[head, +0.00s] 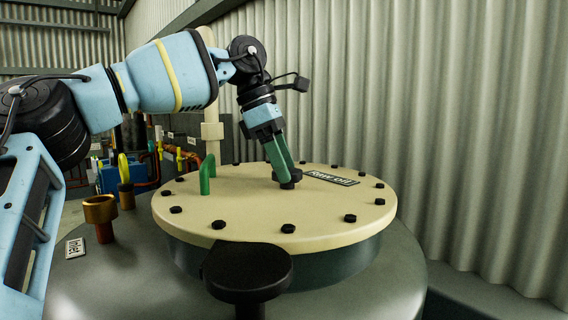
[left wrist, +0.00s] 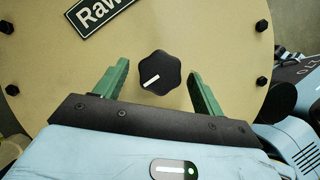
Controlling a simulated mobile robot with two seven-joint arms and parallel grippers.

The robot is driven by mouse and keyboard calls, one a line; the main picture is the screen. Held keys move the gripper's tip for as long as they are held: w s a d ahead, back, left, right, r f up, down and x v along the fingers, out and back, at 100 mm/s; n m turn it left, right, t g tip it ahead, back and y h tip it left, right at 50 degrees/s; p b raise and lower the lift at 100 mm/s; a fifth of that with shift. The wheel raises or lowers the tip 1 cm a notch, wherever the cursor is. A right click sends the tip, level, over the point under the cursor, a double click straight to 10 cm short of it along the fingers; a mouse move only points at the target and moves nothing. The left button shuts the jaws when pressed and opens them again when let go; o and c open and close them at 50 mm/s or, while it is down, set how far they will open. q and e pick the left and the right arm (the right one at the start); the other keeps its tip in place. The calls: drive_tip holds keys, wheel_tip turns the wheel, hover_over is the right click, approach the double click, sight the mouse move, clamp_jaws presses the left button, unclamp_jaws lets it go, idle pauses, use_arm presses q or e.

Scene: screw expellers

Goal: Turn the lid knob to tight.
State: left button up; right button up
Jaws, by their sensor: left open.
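The lid knob (left wrist: 160,74) is black and lobed, with a white pointer line, and sits on the cream round lid (head: 240,215). In the left wrist view its pointer aims toward the lower left. My left gripper (left wrist: 158,80) is open, with one green finger on each side of the knob and visible gaps between. In the head view the left gripper (head: 286,178) comes down onto the knob, and its fingers partly hide it. No tight marking can be read in either view. My right gripper is not in view.
A green handle (head: 206,174) and several black bolts stand on the lid. A "Raw oil" plate (head: 331,178) lies beside the knob. A brass inlet fitting (head: 101,210) is at the left. A corrugated wall (head: 450,120) rises close behind on the right.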

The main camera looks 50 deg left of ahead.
use_arm(q)
drive_tip(key=v, duration=0.7)
drive_tip(key=shift+r, duration=0.15)
idle(0.5)
